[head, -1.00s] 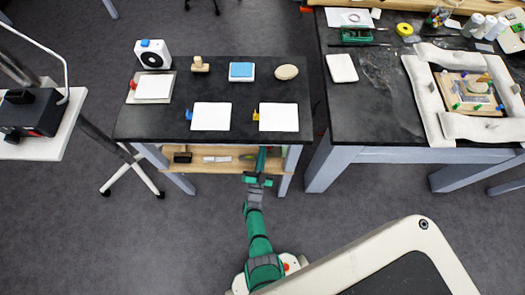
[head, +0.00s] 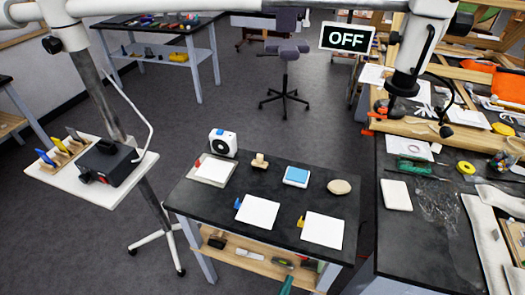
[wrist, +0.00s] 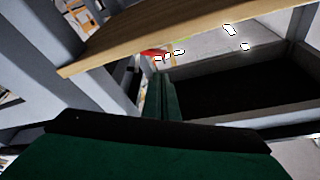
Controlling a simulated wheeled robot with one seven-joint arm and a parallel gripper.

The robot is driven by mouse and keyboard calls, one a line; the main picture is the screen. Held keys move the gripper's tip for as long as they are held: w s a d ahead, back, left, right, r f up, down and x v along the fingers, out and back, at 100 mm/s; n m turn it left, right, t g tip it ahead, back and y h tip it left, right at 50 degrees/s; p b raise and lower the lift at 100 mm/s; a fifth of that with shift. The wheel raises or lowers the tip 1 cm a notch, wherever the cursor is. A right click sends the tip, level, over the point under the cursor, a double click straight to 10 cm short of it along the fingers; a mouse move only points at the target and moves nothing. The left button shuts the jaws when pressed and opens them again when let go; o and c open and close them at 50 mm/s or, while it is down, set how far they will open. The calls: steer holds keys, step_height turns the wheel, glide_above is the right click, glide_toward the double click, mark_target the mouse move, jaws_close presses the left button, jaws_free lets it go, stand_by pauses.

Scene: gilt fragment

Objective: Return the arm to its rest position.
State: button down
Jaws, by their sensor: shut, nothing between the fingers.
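My gripper shows in the wrist view (wrist: 163,97) as narrow green fingers standing close together beyond its broad green and black body. It is shut and holds nothing. Pale wooden boarding (wrist: 165,32) crosses above the fingers in that view. In the head view only a small green piece of my arm shows at the bottom edge, in front of the black-topped table; the fingers cannot be made out there.
The black table (head: 198,203) bears white pads, a stamp and a fan-like white device (head: 222,143). Its lower wooden shelf (head: 229,257) holds several tools. A cluttered bench (head: 430,225) stands right, a stand with a black box (head: 108,163) left. Open floor lies behind.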

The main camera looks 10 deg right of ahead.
steer(key=s+a+r+n+y, duration=0.4)
steer(key=s+a+r, duration=0.1)
steer(key=s, duration=0.3)
steer(key=s+a+r+n+y, duration=0.3)
steer(key=s+a+r+y, duration=0.15)
steer(key=s, duration=0.35)
steer(key=s+a+r+n+y, duration=0.1)
steer(key=s+r+n, duration=0.1)
steer(key=r, duration=0.5)
steer(key=s+a+r+n+g+y, duration=0.1)
steer(key=s+r, duration=0.3)
steer(key=r, duration=0.4)
steer(key=s+a+r+n+g+y, duration=0.1)
steer(key=s+a+r+n, duration=0.2)
steer(key=r, duration=0.4)
steer(key=shift+s+a+r+y, duration=0.2)
steer(key=shift+s+r+y, duration=0.05)
steer(key=shift+r+y, duration=0.1)
steer(key=shift+w, duration=0.1)
